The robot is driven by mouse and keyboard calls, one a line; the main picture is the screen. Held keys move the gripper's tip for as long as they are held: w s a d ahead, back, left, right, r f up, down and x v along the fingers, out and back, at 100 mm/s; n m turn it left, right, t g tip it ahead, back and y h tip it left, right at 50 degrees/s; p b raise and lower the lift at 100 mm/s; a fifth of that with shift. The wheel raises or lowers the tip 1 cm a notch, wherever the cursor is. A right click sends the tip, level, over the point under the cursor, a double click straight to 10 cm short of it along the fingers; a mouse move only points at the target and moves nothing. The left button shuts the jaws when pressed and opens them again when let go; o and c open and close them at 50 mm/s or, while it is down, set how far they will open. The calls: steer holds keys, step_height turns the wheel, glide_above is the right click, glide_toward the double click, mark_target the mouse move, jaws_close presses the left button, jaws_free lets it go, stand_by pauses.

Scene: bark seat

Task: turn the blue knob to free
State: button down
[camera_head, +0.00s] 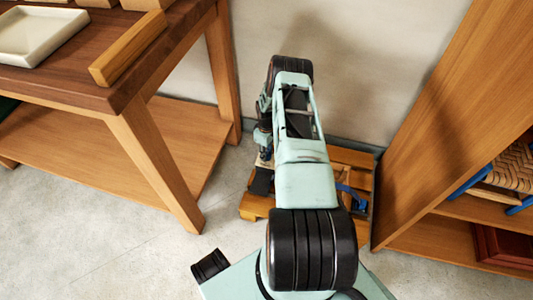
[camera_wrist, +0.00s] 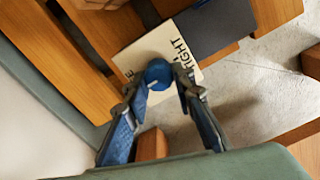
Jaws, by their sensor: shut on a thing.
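The blue knob (camera_wrist: 158,74) is a round ball in the middle of the wrist view. It sits over a pale card (camera_wrist: 137,52) with black letters; "IGHT" can be read on its right part, and the rest is mostly covered. My gripper (camera_wrist: 163,79) has one finger on each side of the knob and is shut on it. In the head view my arm hides the knob and the gripper. The slatted wooden piece (camera_head: 252,207) on the floor shows around my arm there.
A wooden bench (camera_head: 170,130) with a white tray (camera_head: 38,35) stands at left. A wooden shelf unit (camera_head: 450,110) stands close at right, holding a woven seat (camera_head: 508,168). A wall is behind. A dark grey pad (camera_wrist: 205,28) lies beside the card. Floor is clear at lower left.

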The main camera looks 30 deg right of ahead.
steer(key=c, duration=1.6)
jaws_free()
step_height(320, 180, up, 12)
